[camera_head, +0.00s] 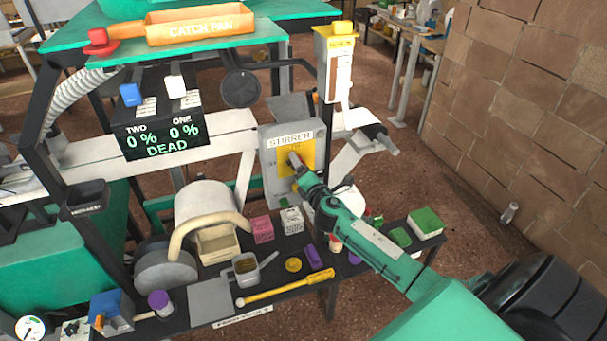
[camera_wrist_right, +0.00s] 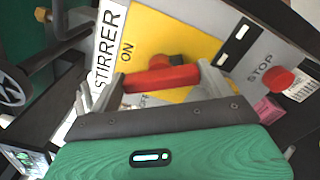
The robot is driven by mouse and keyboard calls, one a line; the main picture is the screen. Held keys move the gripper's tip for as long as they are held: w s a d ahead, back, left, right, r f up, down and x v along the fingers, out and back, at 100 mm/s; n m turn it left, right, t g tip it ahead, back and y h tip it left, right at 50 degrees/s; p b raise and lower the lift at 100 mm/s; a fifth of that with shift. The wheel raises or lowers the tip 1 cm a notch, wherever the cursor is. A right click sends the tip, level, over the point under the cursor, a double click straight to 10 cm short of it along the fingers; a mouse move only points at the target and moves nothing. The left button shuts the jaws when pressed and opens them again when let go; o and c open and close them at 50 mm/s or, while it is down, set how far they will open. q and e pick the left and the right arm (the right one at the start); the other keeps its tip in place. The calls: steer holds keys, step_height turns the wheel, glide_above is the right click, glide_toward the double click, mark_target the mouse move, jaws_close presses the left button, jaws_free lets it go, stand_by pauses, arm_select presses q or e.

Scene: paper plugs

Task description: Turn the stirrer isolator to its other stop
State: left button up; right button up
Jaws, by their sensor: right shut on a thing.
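The stirrer isolator is a grey box (camera_head: 311,135) labelled STIRRER with a yellow plate (camera_head: 283,164). It also shows in the right wrist view with its yellow plate (camera_wrist_right: 190,42) marked ON and OFF. Its red handle (camera_wrist_right: 160,79) lies between the fingers of my right gripper (camera_wrist_right: 160,82), which is shut on it. In the head view my right gripper (camera_head: 298,164) reaches the box front from the lower right and hides most of the handle. Which mark the handle points at I cannot tell. My left gripper is not in view.
A red STOP button (camera_wrist_right: 279,77) sits beside the isolator in the wrist view. A display (camera_head: 160,137) reads TWO 0 %, ONE 0 %, DEAD. Below, a dark bench holds a yellow-handled tool (camera_head: 290,287), a metal cup (camera_head: 246,267) and small boxes. A brick wall (camera_head: 520,90) stands at the right.

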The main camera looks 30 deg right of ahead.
steer(key=shift+f+m+b, duration=0.2)
steer(key=shift+m+b, duration=0.7)
steer(key=shift+m, duration=2.3)
steer(key=o, duration=0.9)
steer(key=shift+s, duration=0.1)
steer(key=b+v, duration=0.2)
steer(key=v, duration=1.1)
steer(key=shift+s+b, duration=0.35)
steer(key=shift+b, duration=0.05)
